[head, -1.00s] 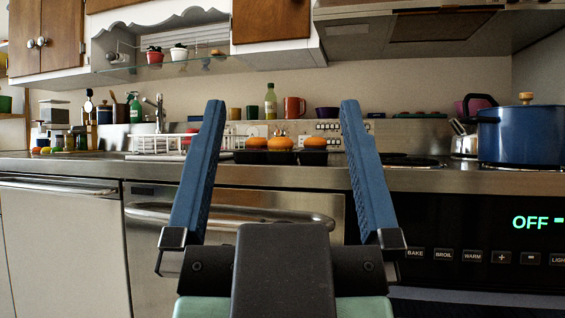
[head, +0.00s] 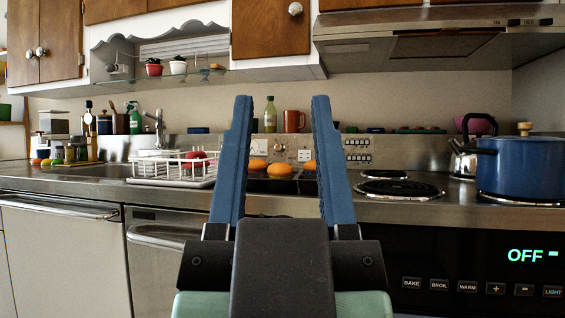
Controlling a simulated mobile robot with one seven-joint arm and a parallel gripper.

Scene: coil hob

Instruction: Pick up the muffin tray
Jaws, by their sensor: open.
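The dark muffin tray (head: 271,185) sits on the counter near its front edge, between the dish rack and the hob. Orange-topped muffins (head: 280,169) show in it. My gripper (head: 280,100) is open and empty, with its two blue fingers pointing up in the picture, one on each side of the muffins. The fingers stand in front of the tray and hide its ends. I cannot tell whether they touch it.
A white dish rack (head: 172,168) stands left of the tray. Black coil burners (head: 398,189) and a blue pot (head: 519,165) are to the right. The counter's front edge (head: 90,187) runs below. A green bottle (head: 270,115) and a red mug (head: 294,121) stand behind.

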